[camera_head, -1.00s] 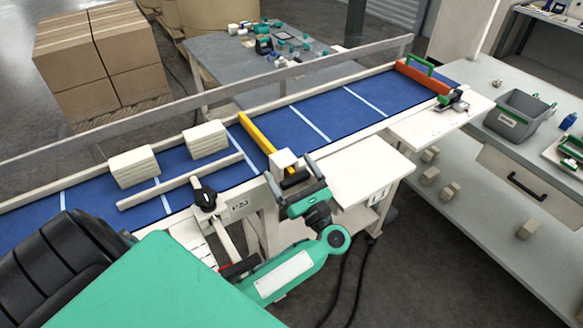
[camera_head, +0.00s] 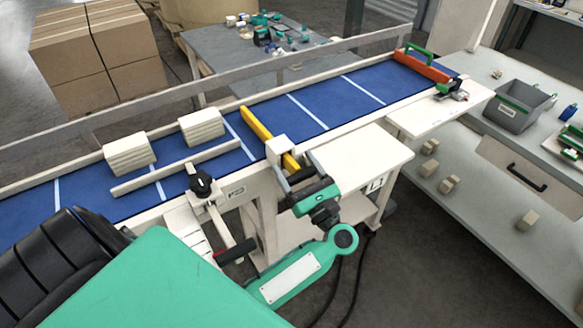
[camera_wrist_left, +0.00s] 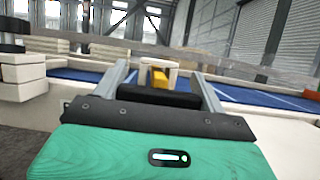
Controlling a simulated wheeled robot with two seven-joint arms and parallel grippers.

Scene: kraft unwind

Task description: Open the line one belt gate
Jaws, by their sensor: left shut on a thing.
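The yellow gate bar (camera_head: 257,127) lies across the blue belt and passes through a white guide block (camera_head: 280,150) at the belt's near side. Its near end shows on my side of the block. My left gripper (camera_head: 293,176) is at this near end, beside the belt frame. In the left wrist view, the left gripper (camera_wrist_left: 160,92) has its fingers on either side of a black handle (camera_wrist_left: 158,97) and is shut on it. The yellow bar (camera_wrist_left: 159,78) and white block (camera_wrist_left: 155,65) show just beyond. My right gripper is not in view.
Two pale block stacks, one at the left (camera_head: 130,154) and one nearer the gate (camera_head: 201,127), sit on the belt (camera_head: 310,108). A black knob (camera_head: 200,183) and red-handled lever (camera_head: 236,252) are left of my gripper. An orange bar with a green handle (camera_head: 422,66) crosses the belt's far end.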

